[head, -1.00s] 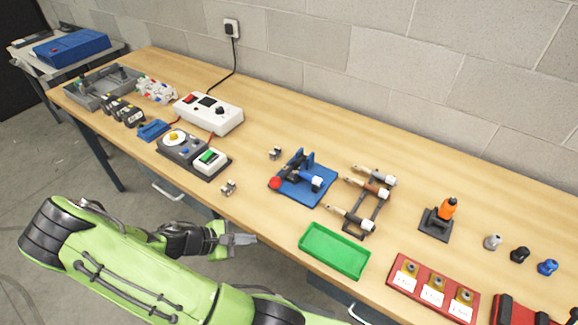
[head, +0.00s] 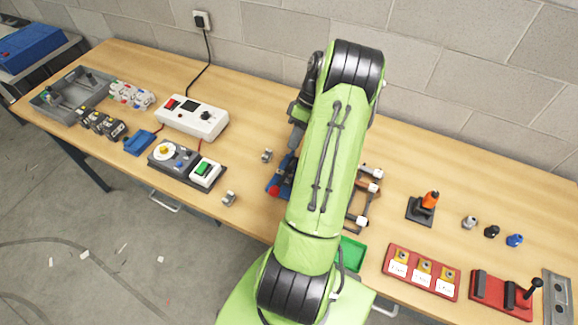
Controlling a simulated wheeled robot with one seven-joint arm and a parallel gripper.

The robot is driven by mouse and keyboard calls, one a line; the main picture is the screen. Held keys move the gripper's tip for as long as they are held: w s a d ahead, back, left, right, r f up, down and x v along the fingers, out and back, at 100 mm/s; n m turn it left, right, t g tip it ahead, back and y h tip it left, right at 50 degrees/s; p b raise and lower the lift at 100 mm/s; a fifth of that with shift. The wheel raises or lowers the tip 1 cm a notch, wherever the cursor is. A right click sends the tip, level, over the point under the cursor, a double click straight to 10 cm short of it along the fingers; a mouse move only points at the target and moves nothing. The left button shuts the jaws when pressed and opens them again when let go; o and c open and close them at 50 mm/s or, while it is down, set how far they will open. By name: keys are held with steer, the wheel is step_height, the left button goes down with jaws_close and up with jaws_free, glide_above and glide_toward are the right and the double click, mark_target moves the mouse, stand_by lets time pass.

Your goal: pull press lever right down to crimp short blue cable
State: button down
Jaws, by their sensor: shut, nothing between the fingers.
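A blue bench fixture with a red ball knob (head: 273,190) stands mid-bench. My arm covers most of it, leaving only its left edge in view. A red-based device (head: 500,295) with a black-knobbed lever (head: 533,288) stands at the right front; its lever leans up to the right. My gripper (head: 296,138) shows only as a dark sliver left of my arm, above and behind the blue fixture. It is shut and empty. Whether it touches the fixture cannot be told. I cannot make out a short blue cable.
A rack with light-coloured handles (head: 371,172) stands right of my arm, partly covered. A green tray (head: 352,254) is near the front edge. A white power box (head: 192,118) and a grey switch unit (head: 175,158) are left. Bench behind the orange-handled tool (head: 428,201) is clear.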

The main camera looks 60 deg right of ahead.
mark_target(278, 190)
steer(key=x, duration=1.4)
steer(key=shift+a+p, duration=0.1)
steer(key=shift+p, duration=0.3)
steer(key=shift+f, duration=0.15)
steer(key=shift+f+b, duration=0.35)
steer(key=shift+b, duration=0.15)
steer(key=a+f+h+b, duration=0.1)
steer(key=f+b, duration=0.1)
steer(key=b, duration=0.1)
steer(key=shift+s+a+f, duration=0.1)
steer(key=shift+a+f, duration=0.05)
steer(key=shift+a, duration=0.1)
steer(key=shift+s+f, duration=0.1)
steer(key=shift+s, duration=0.1)
steer(key=shift+a, duration=0.1)
steer(key=v, duration=1.6)
steer(key=shift+r, duration=0.35)
steer(key=shift+w, duration=0.2)
